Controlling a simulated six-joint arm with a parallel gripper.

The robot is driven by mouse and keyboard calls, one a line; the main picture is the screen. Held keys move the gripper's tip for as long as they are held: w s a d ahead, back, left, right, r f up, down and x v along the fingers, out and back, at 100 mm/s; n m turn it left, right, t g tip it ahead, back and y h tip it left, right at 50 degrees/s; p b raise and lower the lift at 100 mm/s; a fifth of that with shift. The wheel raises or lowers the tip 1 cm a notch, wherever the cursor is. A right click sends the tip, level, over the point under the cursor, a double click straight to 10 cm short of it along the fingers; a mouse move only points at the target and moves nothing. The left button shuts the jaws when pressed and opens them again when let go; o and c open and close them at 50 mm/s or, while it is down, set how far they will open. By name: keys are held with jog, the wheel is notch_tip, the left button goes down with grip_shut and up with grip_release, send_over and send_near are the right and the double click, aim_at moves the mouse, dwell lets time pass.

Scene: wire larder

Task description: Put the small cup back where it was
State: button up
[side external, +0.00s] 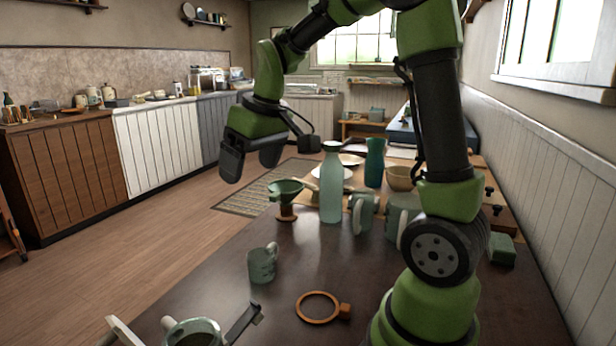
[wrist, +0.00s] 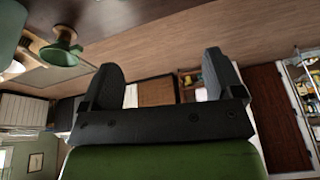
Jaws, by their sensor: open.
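A small speckled green cup (side external: 262,264) stands upright on the dark table (side external: 215,285), near its left edge. Larger mugs of similar colour, one of them here (side external: 362,214), stand further back beside a pale green bottle (side external: 331,185). I cannot tell for sure which one is the small cup, but the front one looks smallest. My gripper (side external: 251,162) is open and empty, high above the floor beyond the table's left edge. In the wrist view my gripper (wrist: 162,66) shows nothing between its fingers, and no cup is clearly seen there.
A green funnel (side external: 286,190) on a wooden stand is near the table's left edge; it also shows in the wrist view (wrist: 64,50). A wooden ring (side external: 318,307) lies in front. A teal vase (side external: 375,162) and bowl (side external: 401,178) crowd the back. Bare table surrounds the front cup.

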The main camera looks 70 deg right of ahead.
jog(key=s+a+r+m+t+y, duration=0.2)
jog(key=s+a+r+t, duration=0.1)
jog(key=s+a, duration=0.8)
jog(key=s, duration=0.4)
jog(key=shift+a+r, duration=0.15)
jog(key=shift+r, duration=0.15)
